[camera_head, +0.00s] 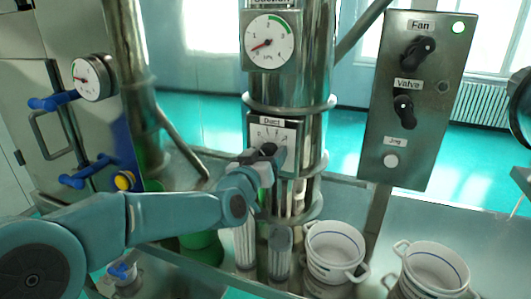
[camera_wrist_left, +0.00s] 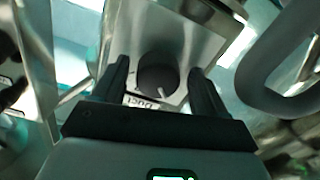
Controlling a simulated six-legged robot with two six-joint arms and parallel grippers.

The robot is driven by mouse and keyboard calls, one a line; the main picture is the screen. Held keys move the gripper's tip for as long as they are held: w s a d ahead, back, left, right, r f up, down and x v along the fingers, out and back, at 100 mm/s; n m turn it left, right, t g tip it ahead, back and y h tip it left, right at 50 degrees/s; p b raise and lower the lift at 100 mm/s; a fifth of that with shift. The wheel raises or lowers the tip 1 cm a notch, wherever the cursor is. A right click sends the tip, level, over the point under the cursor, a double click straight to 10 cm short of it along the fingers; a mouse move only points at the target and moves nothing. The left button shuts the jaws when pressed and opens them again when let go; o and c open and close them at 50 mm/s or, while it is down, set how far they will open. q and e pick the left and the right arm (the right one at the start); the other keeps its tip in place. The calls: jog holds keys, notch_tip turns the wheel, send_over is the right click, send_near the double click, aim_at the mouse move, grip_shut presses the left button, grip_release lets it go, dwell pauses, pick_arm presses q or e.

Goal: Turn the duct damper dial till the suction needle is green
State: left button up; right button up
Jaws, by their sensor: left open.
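The suction gauge (camera_head: 270,42) is on the steel column, with a white face and a red needle pointing down-left, near the low end. Below it is the duct plate (camera_head: 288,128) with a printed scale. My left gripper (camera_head: 268,156) is in front of this plate and hides the dial in the head view. In the left wrist view, the black round duct dial (camera_wrist_left: 157,75) has a white mark pointing down and slightly right. The open fingers of my left gripper (camera_wrist_left: 158,68) stand on both sides of it, with a gap on each side. My right gripper is not seen.
A control panel (camera_head: 413,140) with fan and valve knobs stands to the right. Two white pots (camera_head: 335,245) (camera_head: 435,268) are below on the steel table. At left are another gauge (camera_head: 92,78) and blue handles (camera_head: 53,101). A curved grey tube (camera_wrist_left: 250,80) is close on the right in the wrist view.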

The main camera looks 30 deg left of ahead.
pick_arm(q)
jog(key=shift+s+r, duration=0.15)
jog(key=shift+s, duration=0.1)
jog(key=shift+w+d, duration=0.15)
jog(key=shift+w, duration=0.15)
jog(key=c, duration=0.8)
jog(key=shift+c, duration=1.3)
jog(key=shift+m, duration=2.8)
